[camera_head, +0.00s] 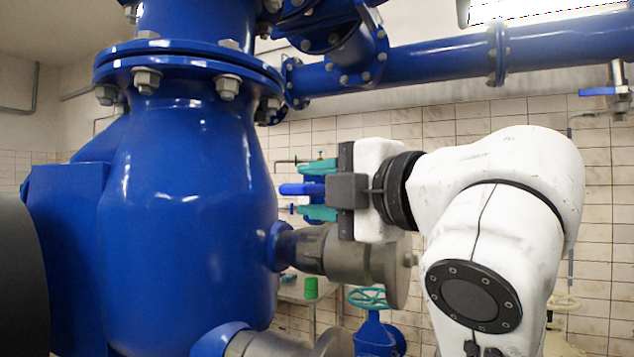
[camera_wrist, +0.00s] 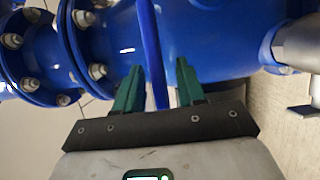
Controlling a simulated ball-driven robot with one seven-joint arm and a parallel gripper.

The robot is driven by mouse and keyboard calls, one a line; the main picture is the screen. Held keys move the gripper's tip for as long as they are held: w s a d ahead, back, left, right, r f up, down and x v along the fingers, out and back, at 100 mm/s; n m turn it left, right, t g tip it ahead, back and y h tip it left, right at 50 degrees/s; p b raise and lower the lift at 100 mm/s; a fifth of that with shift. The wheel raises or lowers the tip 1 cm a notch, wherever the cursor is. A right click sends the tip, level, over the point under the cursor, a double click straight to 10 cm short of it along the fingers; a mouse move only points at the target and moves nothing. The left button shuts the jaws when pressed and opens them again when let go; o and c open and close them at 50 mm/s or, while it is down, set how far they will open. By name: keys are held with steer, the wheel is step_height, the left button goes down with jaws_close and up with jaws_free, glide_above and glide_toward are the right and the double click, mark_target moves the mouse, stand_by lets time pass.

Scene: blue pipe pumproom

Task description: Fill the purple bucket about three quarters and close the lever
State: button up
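My gripper (camera_head: 316,190) is at mid-height, right of the big blue vessel, with its teal fingers pointing left. A blue lever (camera_head: 299,189) sits between the fingers. In the wrist view, my gripper (camera_wrist: 158,88) has its two green fingers apart. The valve body that this lever belongs to is hidden or unclear. The purple bucket is in neither view.
The blue vessel (camera_head: 190,200) fills the left, with a grey metal outlet (camera_head: 355,262) just below my gripper. A green cup (camera_head: 311,288) and a teal handwheel (camera_head: 368,298) are lower down. Another blue-handled tap (camera_head: 598,92) hangs at upper right. Tiled wall stands behind.

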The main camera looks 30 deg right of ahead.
steer(key=shift+w, duration=0.2)
steer(key=shift+c, duration=0.2)
jaws_close()
stand_by(0.4)
